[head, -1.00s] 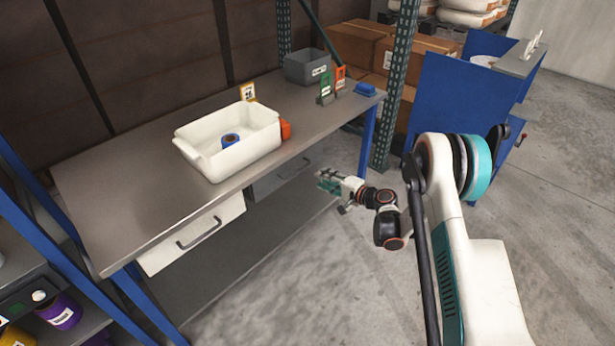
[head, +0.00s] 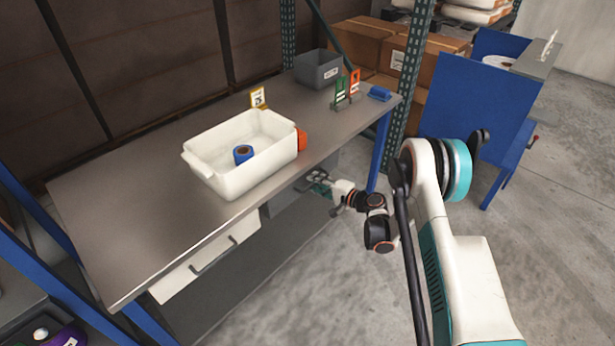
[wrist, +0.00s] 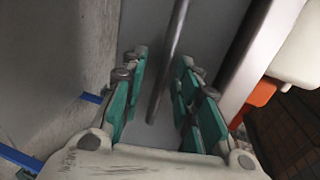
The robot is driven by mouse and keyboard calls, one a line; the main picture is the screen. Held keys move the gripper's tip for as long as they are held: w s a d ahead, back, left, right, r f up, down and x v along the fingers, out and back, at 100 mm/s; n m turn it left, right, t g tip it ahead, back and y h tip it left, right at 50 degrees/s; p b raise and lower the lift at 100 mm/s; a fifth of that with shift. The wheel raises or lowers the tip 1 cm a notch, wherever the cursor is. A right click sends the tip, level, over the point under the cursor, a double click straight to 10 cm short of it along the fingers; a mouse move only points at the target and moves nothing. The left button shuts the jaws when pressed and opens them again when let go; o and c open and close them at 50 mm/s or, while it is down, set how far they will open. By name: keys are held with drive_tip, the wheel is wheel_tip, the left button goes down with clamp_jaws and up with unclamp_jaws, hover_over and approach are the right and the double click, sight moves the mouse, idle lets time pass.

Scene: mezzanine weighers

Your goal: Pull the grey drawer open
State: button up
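The grey drawer (head: 283,207) is under the workbench, to the right of a white drawer, and looks closed. My gripper and the bench edge hide part of it in the head view. In the wrist view its grey front (wrist: 145,25) fills the middle, and its bar handle (wrist: 170,60) runs lengthwise between my fingers. My gripper (head: 314,182) is at the drawer front, just below the bench top's edge. In the wrist view my gripper (wrist: 164,58) is open, with green fingers on either side of the handle and gaps showing on both sides.
The white drawer (head: 190,278) has a dark handle. On the bench top (head: 120,215) stand a white bin (head: 235,180) with a blue roll (head: 243,154), an orange object (head: 302,139) and a grey box (head: 318,70). A blue bench leg (head: 381,150) is close behind my gripper. The floor in front is clear.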

drive_tip(key=shift+w+a, duration=0.25)
drive_tip(key=shift+a, duration=0.1)
clamp_jaws()
drive_tip(key=shift+d, duration=0.1)
